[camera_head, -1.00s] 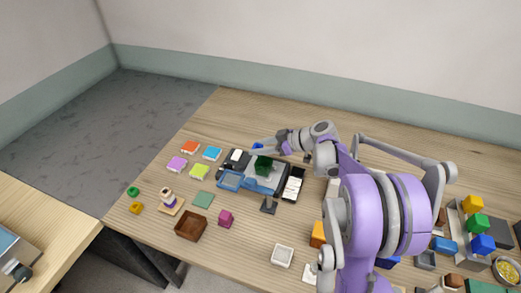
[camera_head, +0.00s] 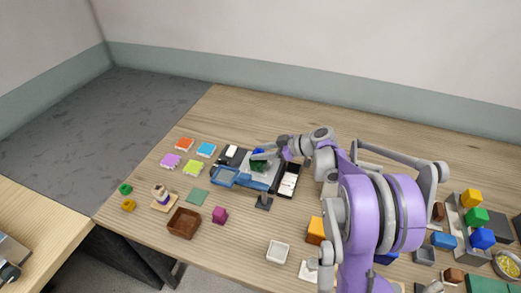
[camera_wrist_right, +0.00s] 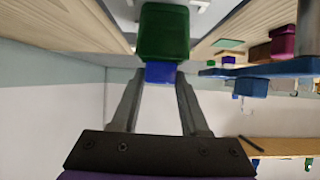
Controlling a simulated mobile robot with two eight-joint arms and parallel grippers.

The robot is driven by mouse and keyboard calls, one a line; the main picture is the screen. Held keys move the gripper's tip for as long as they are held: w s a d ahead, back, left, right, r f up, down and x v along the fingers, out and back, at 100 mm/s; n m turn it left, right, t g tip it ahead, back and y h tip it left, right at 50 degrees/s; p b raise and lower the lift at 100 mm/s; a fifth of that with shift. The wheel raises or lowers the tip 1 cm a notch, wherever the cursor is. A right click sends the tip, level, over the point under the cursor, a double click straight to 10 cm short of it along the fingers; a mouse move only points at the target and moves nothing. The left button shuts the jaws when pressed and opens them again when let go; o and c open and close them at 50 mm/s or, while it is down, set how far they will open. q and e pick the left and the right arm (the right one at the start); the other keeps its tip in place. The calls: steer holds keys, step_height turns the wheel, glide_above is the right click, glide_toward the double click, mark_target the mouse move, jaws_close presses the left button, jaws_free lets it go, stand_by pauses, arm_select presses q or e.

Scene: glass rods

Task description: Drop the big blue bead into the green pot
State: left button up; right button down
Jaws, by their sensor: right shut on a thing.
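The green pot (camera_head: 260,167) stands in the dark, divided tray area in the middle of the table. My right gripper (camera_head: 262,156) is shut on the big blue bead (camera_head: 258,151), at the pot's far upper side in the head view. In the right wrist view the blue bead (camera_wrist_right: 160,72) sits between the fingertips of my right gripper (camera_wrist_right: 161,76). The green pot (camera_wrist_right: 165,35) shows directly beyond it, overlapping it in the picture. I cannot tell whether bead and pot touch. The pot's inside is hidden. My left gripper is out of view.
Several coloured blocks crowd the right. The table's far side is clear.

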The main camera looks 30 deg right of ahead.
steer(key=shift+f, duration=0.3)
steer(key=shift+c, duration=1.7)
jaws_free()
steer(key=v, duration=0.7)
steer(key=shift+d, duration=0.2)
steer(key=shift+s, duration=0.2)
